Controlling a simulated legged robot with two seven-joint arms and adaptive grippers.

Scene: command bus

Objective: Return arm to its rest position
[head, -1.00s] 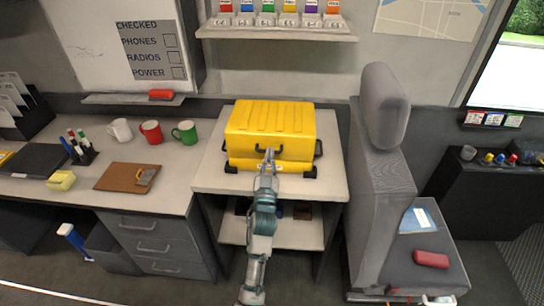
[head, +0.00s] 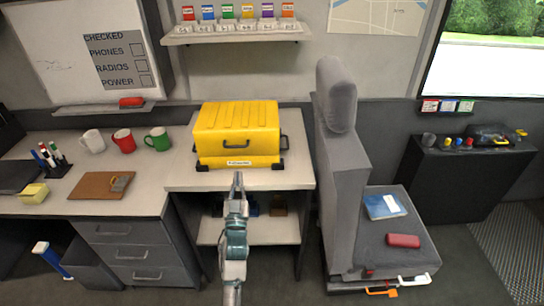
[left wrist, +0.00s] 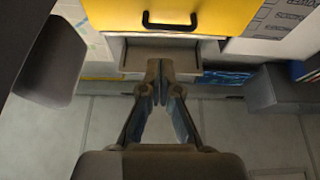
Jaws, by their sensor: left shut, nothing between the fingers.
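My left gripper (head: 237,181) is shut and empty in the head view, in front of the shelf table and below the yellow case. In the left wrist view its fingers (left wrist: 159,68) meet at the tips with nothing between them. The yellow case (head: 237,130) stands shut on the table top, and its black handle also shows at the top of the left wrist view, apart from the fingers. My right gripper is not in view.
The shelf table (head: 296,178) has an open lower shelf. A grey seat (head: 340,160) stands on its right, with a blue book (head: 383,207) and a red case (head: 403,241). A desk with drawers (head: 140,252) stands on the left, holding several mugs and a clipboard.

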